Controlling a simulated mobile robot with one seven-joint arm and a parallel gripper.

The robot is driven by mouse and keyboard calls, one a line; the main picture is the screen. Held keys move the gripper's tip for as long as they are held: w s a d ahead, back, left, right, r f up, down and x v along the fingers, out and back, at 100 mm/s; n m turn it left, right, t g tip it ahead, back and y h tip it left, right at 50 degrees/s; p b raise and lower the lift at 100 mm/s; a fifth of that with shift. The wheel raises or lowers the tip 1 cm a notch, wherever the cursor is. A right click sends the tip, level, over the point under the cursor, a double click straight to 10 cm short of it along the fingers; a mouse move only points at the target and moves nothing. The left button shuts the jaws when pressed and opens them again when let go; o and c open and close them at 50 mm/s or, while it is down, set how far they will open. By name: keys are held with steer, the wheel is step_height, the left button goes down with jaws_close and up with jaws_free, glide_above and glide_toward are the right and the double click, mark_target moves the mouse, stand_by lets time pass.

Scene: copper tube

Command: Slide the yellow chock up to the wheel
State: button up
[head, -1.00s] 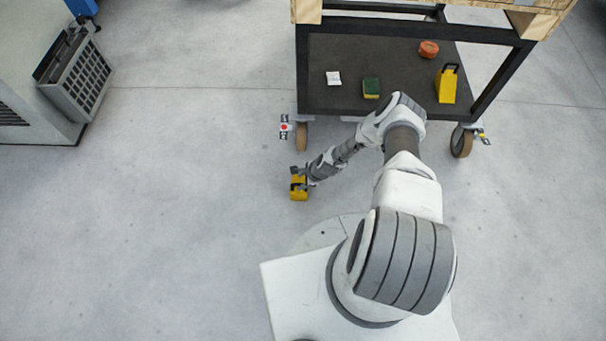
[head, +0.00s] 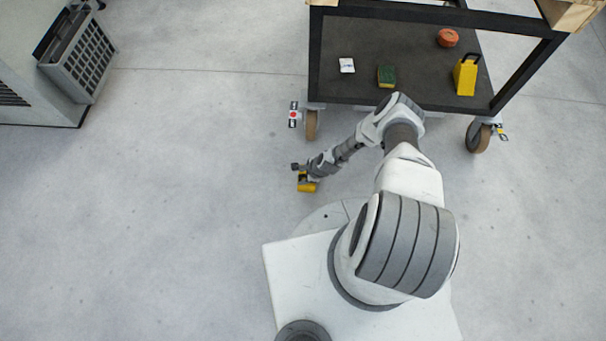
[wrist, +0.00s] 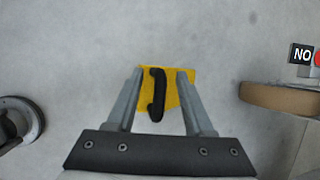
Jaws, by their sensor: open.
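The yellow chock (head: 307,187) sits on the floor in front of the trolley, partly hidden under my gripper (head: 301,171) in the head view. In the wrist view the chock (wrist: 174,98) shows a black handle (wrist: 156,94) on top. My gripper (wrist: 161,72) is open there, with one finger on each side of the handle. I see a gap between fingers and handle. The trolley's left front wheel (head: 312,125), brown-rimmed, stands beyond the chock in the head view. It also shows at the right in the wrist view (wrist: 283,99), apart from the chock.
The trolley's dark lower shelf (head: 420,85) carries a white card (head: 347,65), a green and yellow sponge (head: 386,76), a yellow block with a handle (head: 466,77) and an orange round thing (head: 447,38). A grey grille basket (head: 79,65) stands far left. The floor between is clear.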

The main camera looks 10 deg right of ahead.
jaws_close()
stand_by(1.3)
